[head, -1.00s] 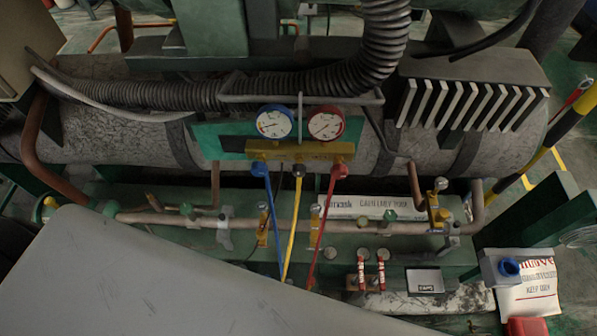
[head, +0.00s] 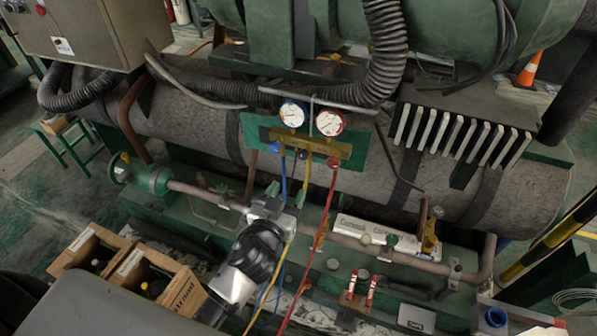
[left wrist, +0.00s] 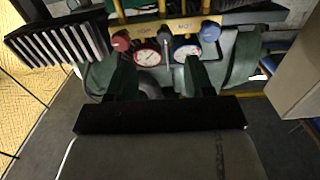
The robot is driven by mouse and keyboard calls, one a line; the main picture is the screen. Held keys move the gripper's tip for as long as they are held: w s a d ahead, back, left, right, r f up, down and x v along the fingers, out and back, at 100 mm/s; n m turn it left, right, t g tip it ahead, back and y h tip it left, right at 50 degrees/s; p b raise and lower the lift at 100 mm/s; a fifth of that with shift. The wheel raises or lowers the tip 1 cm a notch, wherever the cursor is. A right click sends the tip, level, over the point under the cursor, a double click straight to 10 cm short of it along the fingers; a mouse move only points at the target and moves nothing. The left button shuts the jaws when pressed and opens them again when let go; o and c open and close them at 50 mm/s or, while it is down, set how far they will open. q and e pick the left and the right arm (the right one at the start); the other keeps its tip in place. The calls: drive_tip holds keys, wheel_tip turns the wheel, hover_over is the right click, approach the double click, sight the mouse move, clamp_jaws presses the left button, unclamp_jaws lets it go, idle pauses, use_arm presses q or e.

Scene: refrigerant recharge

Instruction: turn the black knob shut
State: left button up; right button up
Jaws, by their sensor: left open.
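The gauge manifold is a yellow bar (head: 320,145) on a green plate, with a blue-rimmed gauge (head: 292,114) and a red-rimmed gauge (head: 330,122). A small dark knob (head: 302,154) sits at the middle of its lower edge, between the blue side and the red knob (head: 333,162). My left gripper (head: 266,206) is open and empty, below and left of the manifold, apart from it. In the left wrist view the left gripper's fingers (left wrist: 160,80) are spread, with the manifold (left wrist: 165,30) beyond them, upside down. My right gripper is out of view.
Blue, yellow and red hoses (head: 325,215) hang from the manifold, close to my left gripper. A copper pipe (head: 345,240) with valves runs below. Wooden crates (head: 150,275) stand at lower left. A corrugated black hose (head: 385,50) and finned block (head: 465,125) flank the manifold.

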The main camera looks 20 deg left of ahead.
sight(302, 157)
use_arm(q)
drive_tip(key=w, duration=0.1)
drive_tip(key=w+r+p, duration=0.1)
drive_tip(key=w, duration=0.3)
drive_tip(key=shift+w+a+r+p, duration=0.2)
drive_tip(key=shift+a+p, duration=0.1)
drive_tip(key=w, duration=0.4)
drive_tip(key=shift+w+d+p, duration=0.2)
drive_tip(key=shift+w+p, duration=0.15)
drive_tip(key=shift+p, duration=0.05)
drive_tip(key=shift+w+f, duration=0.15)
drive_tip(key=shift+w, duration=0.3)
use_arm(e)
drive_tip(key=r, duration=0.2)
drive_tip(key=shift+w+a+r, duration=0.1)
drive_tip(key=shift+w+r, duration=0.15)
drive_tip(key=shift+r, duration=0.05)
use_arm(q)
drive_tip(key=c, duration=0.9)
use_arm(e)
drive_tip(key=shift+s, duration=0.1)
